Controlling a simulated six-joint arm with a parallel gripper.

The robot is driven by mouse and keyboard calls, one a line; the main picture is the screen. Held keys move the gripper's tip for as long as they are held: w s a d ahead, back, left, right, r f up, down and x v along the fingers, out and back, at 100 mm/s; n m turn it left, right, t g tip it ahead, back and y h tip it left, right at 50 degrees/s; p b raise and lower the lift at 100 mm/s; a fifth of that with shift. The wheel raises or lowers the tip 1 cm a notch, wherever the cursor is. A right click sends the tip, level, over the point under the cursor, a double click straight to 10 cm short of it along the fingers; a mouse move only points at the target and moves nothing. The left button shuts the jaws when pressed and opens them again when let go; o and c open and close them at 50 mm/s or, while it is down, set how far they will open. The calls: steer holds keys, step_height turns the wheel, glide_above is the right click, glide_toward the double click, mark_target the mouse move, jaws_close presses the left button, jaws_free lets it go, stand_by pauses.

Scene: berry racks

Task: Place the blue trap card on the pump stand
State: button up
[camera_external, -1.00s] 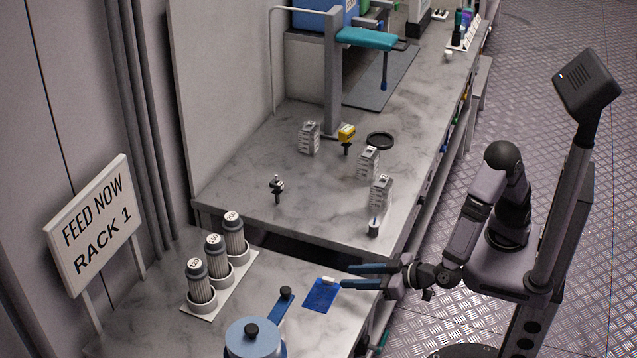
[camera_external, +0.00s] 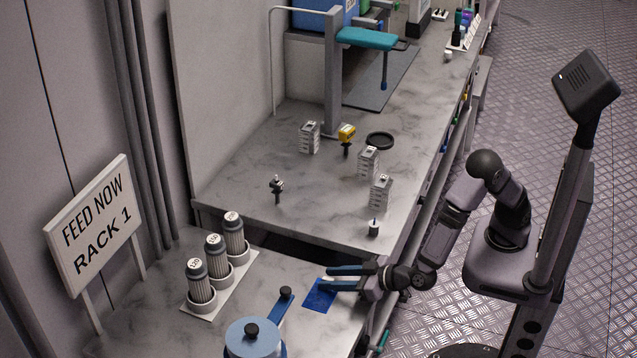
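The blue trap card (camera_external: 319,297) lies flat on the near marble bench, close to its right edge. A pale tab at its far edge is now mostly hidden by my gripper. My gripper (camera_external: 329,277) is open, with its two blue fingers apart, pointing left at the card's far edge. I cannot tell whether the fingers touch the tab or the card. No pump stand is labelled. A round blue-topped vessel with a black knob (camera_external: 252,331) and a blue arm (camera_external: 281,305) stands left of the card, cut off by the bottom edge.
A dark gap separates the near bench from the far bench (camera_external: 240,185), which carries small boxes, a black ring (camera_external: 379,140) and a teal-topped stand (camera_external: 366,39).

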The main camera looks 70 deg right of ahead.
steer(key=shift+c, duration=0.4)
jaws_close()
steer(key=shift+r, duration=0.1)
step_height(320, 180, up, 22)
steer(key=p, duration=1.4)
steer(key=shift+r, duration=0.2)
